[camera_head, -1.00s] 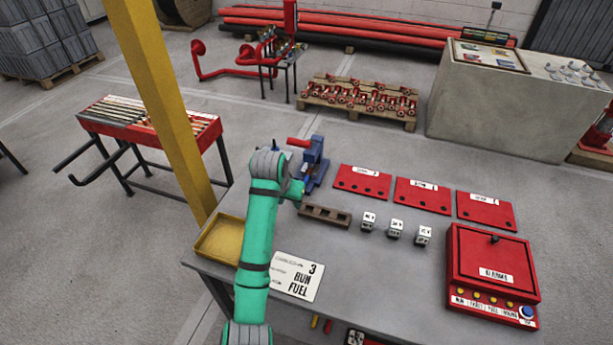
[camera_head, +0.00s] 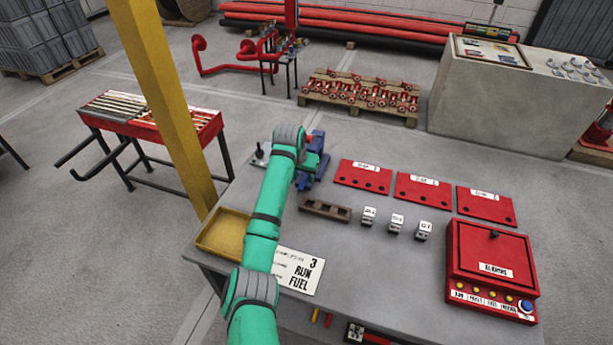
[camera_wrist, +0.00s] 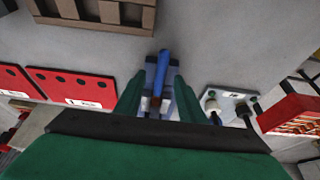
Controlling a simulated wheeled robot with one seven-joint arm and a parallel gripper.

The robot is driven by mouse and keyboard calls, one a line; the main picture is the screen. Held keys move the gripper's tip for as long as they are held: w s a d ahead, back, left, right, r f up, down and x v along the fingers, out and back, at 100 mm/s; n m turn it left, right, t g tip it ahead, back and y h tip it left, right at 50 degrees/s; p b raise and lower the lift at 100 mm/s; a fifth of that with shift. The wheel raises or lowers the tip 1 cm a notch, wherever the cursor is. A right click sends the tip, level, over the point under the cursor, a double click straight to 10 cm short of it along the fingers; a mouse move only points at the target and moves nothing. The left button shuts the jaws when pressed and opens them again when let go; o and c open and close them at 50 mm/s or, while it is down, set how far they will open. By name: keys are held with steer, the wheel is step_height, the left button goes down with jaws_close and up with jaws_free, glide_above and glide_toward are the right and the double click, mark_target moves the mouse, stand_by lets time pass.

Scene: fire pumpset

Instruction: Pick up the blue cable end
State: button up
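In the wrist view, a narrow blue piece (camera_wrist: 163,66) with a brownish lower part lies between the two green fingers of my gripper (camera_wrist: 157,88). It may be the blue cable end, but I cannot tell it surely from the blue vise. A gap shows between it and each finger, so my gripper looks open. In the head view, the blue vise (camera_head: 317,142) stands at the workbench's far edge. My arm and wrist hide part of it, and the fingers there are mostly hidden. No separate cable shows in the head view.
A brown slotted block (camera_head: 325,210) lies on the grey workbench (camera_head: 390,265), near several small white-labelled blocks. Red plates (camera_head: 363,178) and a red alarm box (camera_head: 492,265) are to the right. A small plate with knobs (camera_head: 258,156) is left of my wrist. A yellow post (camera_head: 165,100) stands left.

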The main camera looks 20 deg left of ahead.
steer(key=shift+w+f, duration=0.3)
steer(key=shift+f, duration=0.35)
steer(key=shift+c, duration=0.2)
jaws_close()
